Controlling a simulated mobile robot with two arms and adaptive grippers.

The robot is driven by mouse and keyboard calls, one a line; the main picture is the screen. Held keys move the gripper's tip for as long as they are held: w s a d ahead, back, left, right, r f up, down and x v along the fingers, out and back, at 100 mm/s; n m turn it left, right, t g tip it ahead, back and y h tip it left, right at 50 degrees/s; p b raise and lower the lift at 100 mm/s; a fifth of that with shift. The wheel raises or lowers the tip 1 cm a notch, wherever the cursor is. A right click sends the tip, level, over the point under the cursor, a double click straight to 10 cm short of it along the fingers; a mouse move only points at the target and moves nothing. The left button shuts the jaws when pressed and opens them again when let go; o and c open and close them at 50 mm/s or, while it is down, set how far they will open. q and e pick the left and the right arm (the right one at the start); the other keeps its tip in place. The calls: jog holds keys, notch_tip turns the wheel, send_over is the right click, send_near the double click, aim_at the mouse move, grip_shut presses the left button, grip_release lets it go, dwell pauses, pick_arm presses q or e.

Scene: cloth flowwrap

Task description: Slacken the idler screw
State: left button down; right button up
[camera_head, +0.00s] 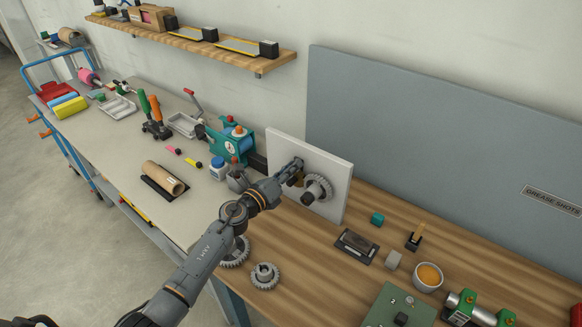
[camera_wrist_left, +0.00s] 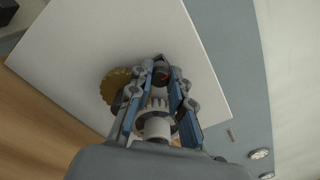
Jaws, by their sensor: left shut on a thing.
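A white upright panel (camera_head: 335,172) stands on the wooden bench and carries a grey gear (camera_head: 318,188) with a dark hub. A brass gear shows on the panel in the left wrist view (camera_wrist_left: 113,84), left of the fingers. My left gripper (camera_head: 297,166) reaches the panel beside the grey gear. In the left wrist view its blue-sided fingers are closed around a small dark part with a reddish spot, which looks like the idler screw (camera_wrist_left: 162,73). The fingers largely hide it. The pale grey gear (camera_wrist_left: 156,120) sits below it between the fingers. My right gripper is out of view.
Two loose gears lie near the bench's front edge, one partly behind my arm and one clear of it (camera_head: 265,275). A teal machine (camera_head: 232,140) stands left of the panel. A bowl (camera_head: 428,276) and small blocks are at right.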

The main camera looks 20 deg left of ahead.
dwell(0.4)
pick_arm(q)
jog(key=c, duration=1.2)
grip_release()
jog(key=v, duration=1.2)
